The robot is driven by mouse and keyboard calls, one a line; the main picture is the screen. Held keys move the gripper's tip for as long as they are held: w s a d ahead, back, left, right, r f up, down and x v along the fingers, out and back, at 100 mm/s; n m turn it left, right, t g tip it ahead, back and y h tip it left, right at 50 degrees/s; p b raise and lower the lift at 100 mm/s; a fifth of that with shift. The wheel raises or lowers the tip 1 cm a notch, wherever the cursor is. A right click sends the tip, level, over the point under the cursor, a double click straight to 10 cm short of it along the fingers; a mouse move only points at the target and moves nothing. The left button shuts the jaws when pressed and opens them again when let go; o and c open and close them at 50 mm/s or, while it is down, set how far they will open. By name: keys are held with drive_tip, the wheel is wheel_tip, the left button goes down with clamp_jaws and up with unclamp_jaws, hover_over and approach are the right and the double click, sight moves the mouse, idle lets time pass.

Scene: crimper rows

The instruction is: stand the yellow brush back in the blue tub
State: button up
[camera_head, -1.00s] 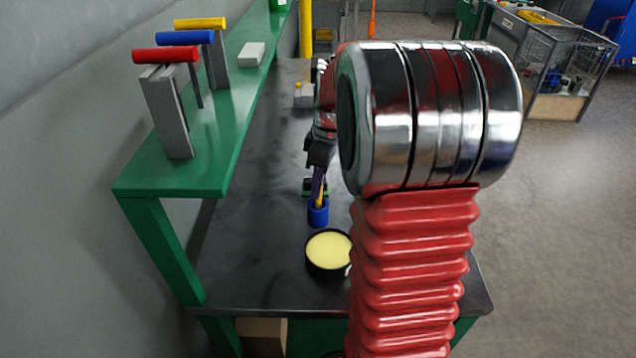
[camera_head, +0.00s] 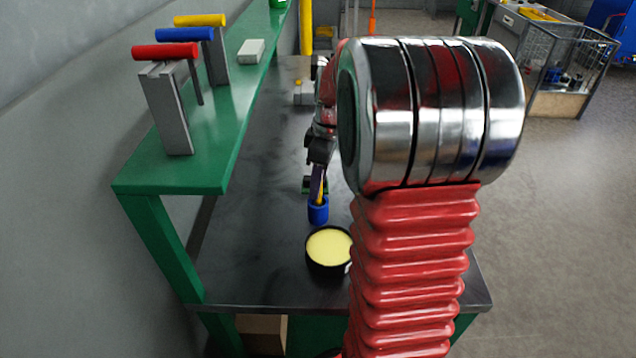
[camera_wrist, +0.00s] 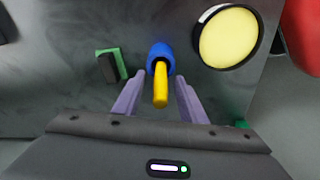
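The blue tub (camera_head: 318,211) stands on the dark bench top; it also shows in the wrist view (camera_wrist: 159,53). The yellow brush (camera_wrist: 161,88) has its lower end inside the tub's mouth, and its handle rises toward the wrist camera. The brush shows only as a thin yellow strip in the head view (camera_head: 321,190). My gripper (camera_wrist: 159,78) is open, with its two purple fingers on either side of the brush and a visible gap on each side. In the head view my gripper (camera_head: 318,182) is just above the tub.
A black round dish with a pale yellow inside (camera_head: 329,248) stands close in front of the tub. A green and black block (camera_wrist: 112,65) lies beside the tub. A green shelf (camera_head: 170,185) with upright tools runs along the left.

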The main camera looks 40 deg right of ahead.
wheel_tip(320, 180, up, 13)
drive_tip(key=s+d, duration=0.1)
drive_tip(key=shift+s, duration=0.2)
idle(1.1)
drive_tip(key=s+a+f+m+t, duration=0.1)
drive_tip(key=s+a+m, duration=0.1)
drive_tip(key=s+a, duration=0.3)
drive_tip(key=s+a+f+m+t, duration=0.2)
drive_tip(key=s+a, duration=0.3)
drive_tip(key=a, duration=0.6)
drive_tip(key=s+a+f+m+t+h, duration=0.1)
drive_tip(key=s+a+m, duration=0.2)
drive_tip(key=s+a, duration=0.2)
drive_tip(key=a, duration=0.3)
drive_tip(key=shift+s+f+m, duration=0.15)
drive_tip(key=shift+s+m, duration=0.15)
drive_tip(key=shift+s, duration=0.05)
